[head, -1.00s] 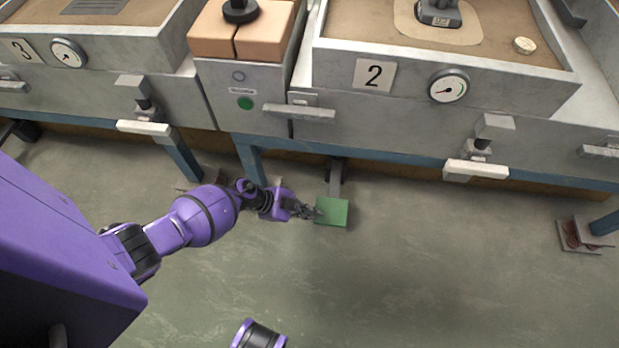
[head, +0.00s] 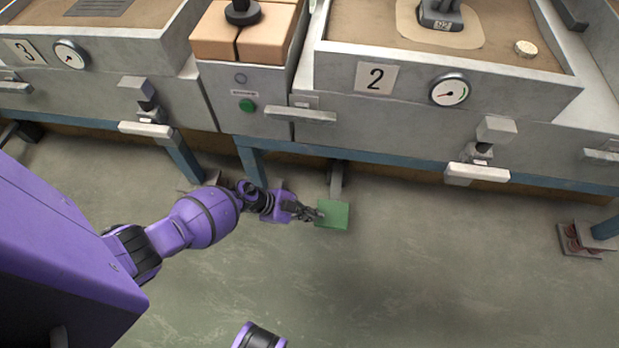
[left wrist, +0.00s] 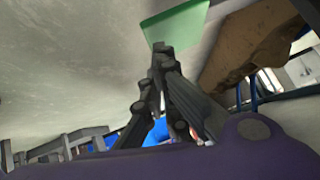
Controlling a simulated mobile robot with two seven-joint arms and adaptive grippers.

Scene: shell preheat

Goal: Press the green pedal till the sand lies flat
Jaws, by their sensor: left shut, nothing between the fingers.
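The green pedal (head: 333,214) is a flat square plate low at the foot of bench 2, on a grey arm. It also shows in the left wrist view (left wrist: 176,24), just beyond my fingertips. My left gripper (head: 318,214) is shut and empty, its fingertips at the pedal's left edge; I cannot tell if they touch it. The gripper also shows in the left wrist view (left wrist: 161,50). The sand (head: 350,25) lies in the box marked 2, with a grey block standing on a paler patch of it. My right gripper is not in view.
A dial gauge (head: 450,90) and a number 2 plate (head: 376,78) are on the box front. Grey handles (head: 477,172) jut from the bench. A panel with a green button (head: 247,105) stands left of it. Blue legs flank the pedal; floor in front is clear.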

